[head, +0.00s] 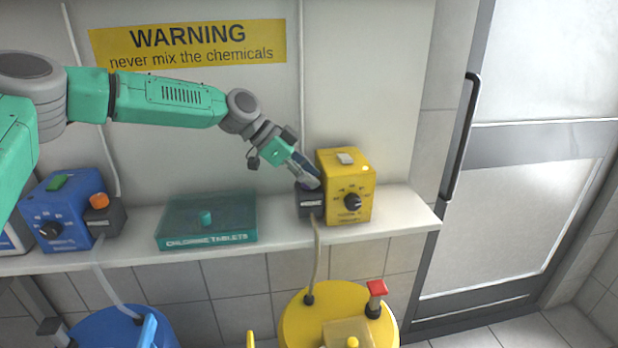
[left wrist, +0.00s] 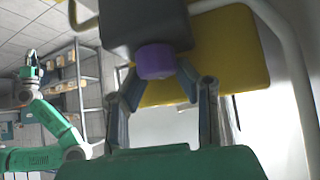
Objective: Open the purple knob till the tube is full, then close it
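The purple knob (left wrist: 157,62) sticks out of a dark block (left wrist: 143,24) on the yellow pump box (left wrist: 225,50) in the left wrist view. In the head view the yellow pump (head: 345,190) stands at the shelf's right end, and my gripper mostly hides the knob. My left gripper (head: 308,178) is at the knob. In the left wrist view its fingers (left wrist: 160,82) are apart, one either side of the knob, with small gaps visible. A beige tube (head: 317,250) runs from the dark block down to a yellow barrel (head: 310,318). I cannot tell its fill. My right gripper (left wrist: 30,60) is small in the left wrist view.
A teal chlorine tablets box (head: 205,222) and a blue pump (head: 65,212) with an orange knob (head: 99,200) stand on the white shelf (head: 285,240). A blue barrel (head: 110,328) is below. A glass door (head: 520,200) is at the right.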

